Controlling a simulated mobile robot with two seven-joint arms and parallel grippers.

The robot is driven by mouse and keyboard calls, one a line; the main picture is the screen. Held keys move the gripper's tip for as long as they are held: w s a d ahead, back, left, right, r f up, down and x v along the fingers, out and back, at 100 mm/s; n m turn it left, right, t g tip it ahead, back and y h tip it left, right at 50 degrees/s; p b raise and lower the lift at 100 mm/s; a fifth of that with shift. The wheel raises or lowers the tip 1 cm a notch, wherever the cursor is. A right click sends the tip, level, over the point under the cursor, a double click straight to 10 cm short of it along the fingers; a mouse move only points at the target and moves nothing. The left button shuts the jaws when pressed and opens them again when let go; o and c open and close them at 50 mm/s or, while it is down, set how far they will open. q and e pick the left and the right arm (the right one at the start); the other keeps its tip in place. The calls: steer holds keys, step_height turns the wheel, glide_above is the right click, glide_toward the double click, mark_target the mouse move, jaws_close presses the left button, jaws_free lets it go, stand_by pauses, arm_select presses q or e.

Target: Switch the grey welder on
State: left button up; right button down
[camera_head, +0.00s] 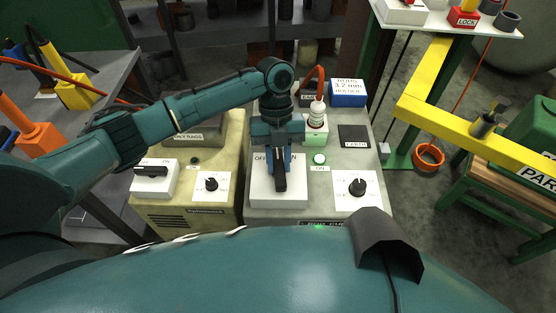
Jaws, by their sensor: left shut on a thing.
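The grey welder (340,216) stands in the middle of the camera_head view. On its top is a white switch plate (262,197) marked OFF on the left, with the end of ON showing on the right. My left gripper (279,178) reaches down over this plate and is shut on the black switch handle (281,184). The gripper hides part of the handle and of the lettering. A green lamp (319,158) above an ON label looks lit on the welder's top. My right gripper is not in view.
A beige machine (185,215) with its own black switch (152,171) and dial (211,184) stands close on the left. A dial (358,186), a red-and-white connector (317,113) and a blue box (348,93) sit on the grey welder. A yellow beam (480,138) is on the right.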

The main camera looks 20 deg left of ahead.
arm_select(q)
steer(key=shift+m, duration=0.6)
steer(key=shift+y, duration=0.3)
steer(key=o, duration=1)
steer(key=v, duration=1.3)
steer(key=shift+b, duration=0.35)
